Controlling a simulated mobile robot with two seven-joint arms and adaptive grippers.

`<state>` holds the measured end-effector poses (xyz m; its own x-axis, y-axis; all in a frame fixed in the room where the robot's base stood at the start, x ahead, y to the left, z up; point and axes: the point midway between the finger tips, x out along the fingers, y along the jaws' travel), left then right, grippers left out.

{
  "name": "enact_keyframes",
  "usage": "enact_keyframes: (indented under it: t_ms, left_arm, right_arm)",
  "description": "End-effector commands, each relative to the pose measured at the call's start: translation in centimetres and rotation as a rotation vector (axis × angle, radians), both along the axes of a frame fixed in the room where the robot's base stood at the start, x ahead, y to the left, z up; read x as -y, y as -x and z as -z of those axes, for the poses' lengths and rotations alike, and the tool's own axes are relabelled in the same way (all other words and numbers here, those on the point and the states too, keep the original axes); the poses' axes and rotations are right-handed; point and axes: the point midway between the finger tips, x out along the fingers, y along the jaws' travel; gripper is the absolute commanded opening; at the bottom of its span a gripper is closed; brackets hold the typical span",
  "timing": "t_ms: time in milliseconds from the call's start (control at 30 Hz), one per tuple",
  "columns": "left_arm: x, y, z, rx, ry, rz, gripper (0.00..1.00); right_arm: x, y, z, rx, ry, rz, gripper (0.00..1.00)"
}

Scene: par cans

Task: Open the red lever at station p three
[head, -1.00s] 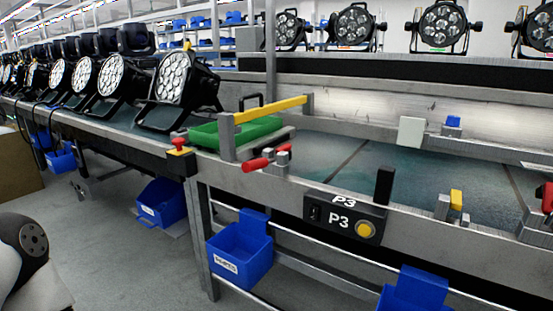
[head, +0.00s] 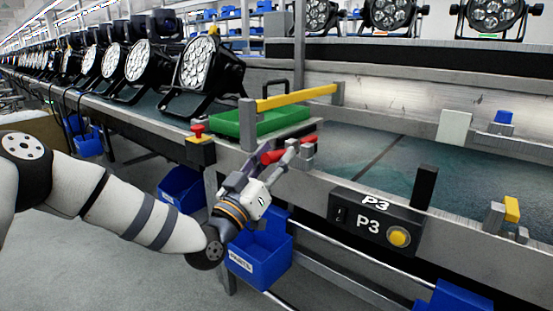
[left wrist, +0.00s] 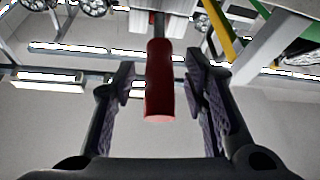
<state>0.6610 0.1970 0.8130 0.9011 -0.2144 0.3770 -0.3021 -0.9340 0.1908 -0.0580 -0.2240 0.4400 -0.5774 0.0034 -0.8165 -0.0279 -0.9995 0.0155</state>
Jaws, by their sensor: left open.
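The red lever (head: 271,157) sits on a grey clamp at the front edge of the bench, just left of the P3 panel (head: 367,219). My left gripper (head: 262,169) is at the lever, in front of the bench edge. In the left wrist view the lever's red handle (left wrist: 160,82) lies between the two open fingers (left wrist: 162,88), with a gap on each side. The fingers partly hide the lever in the head view. My right gripper is not in view.
A green tray (head: 262,122) lies behind the lever under a yellow bar (head: 297,97). A red button (head: 198,130) is to the left. A blue bin (head: 262,262) hangs below, close to my left wrist. Stage lights line the bench.

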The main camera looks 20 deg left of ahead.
Motion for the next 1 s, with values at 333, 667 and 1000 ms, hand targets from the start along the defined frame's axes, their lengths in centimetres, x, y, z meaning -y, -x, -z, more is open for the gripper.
enact_keyframes:
  t_ms: [333, 667, 1000]
  left_arm:
    - [0.1, -0.4, -0.2, -0.001, 0.001, 0.001, 0.31]
    - [0.1, -0.4, -0.2, -0.002, 0.0, 0.001, 0.0]
    - [0.2, -0.5, -1.9, -0.085, -0.032, 0.001, 0.0]
  right_arm:
    - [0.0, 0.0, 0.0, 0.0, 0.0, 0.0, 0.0]
    - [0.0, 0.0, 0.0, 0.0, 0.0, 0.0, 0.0]
    - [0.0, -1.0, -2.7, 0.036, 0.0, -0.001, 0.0]
